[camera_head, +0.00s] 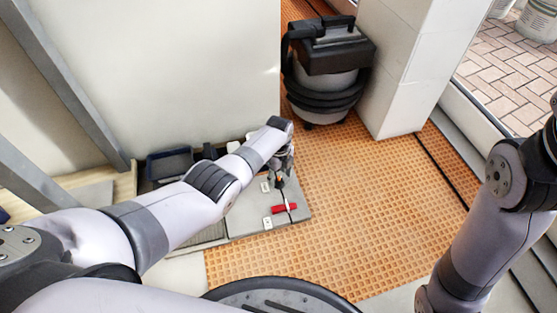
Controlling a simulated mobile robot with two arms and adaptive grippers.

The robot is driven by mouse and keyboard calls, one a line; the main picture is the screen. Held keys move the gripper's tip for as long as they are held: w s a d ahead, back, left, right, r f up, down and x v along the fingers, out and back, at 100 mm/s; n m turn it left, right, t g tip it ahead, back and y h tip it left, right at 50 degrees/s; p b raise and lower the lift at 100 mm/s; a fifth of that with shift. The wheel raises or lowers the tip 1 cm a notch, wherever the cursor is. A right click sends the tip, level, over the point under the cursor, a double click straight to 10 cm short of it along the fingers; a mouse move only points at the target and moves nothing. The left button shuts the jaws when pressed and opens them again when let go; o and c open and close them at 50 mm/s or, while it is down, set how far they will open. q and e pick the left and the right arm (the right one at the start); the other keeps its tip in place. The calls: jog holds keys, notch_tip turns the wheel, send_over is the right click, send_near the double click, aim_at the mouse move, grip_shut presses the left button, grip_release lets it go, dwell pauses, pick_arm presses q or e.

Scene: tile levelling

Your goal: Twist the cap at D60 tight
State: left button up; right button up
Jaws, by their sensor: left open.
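My left arm reaches across to a grey tile (250,222) on the floor by the wall. My left gripper (281,183) is open and points down over the right part of this tile. A red piece (291,207), which looks like a levelling cap, sits on the tile just below the gripper in the picture. A thin pale upright part shows at it. I cannot tell whether the fingers touch anything. Small white tags (267,222) lie on the tile, too small to read, so I cannot tell which spot is D60. My right gripper is out of view.
A vacuum cleaner (328,75) stands at the back beside a pale pillar (402,65). A dark blue tray (170,164) sits by the wall, left of my gripper. The orange waffle-patterned floor matting (370,200) to the right is clear. White buckets (540,20) stand outside.

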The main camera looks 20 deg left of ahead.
pick_arm(q)
notch_tip(320, 180, up, 11)
jog(key=shift+f, duration=0.15)
dwell(0.4)
dwell(0.4)
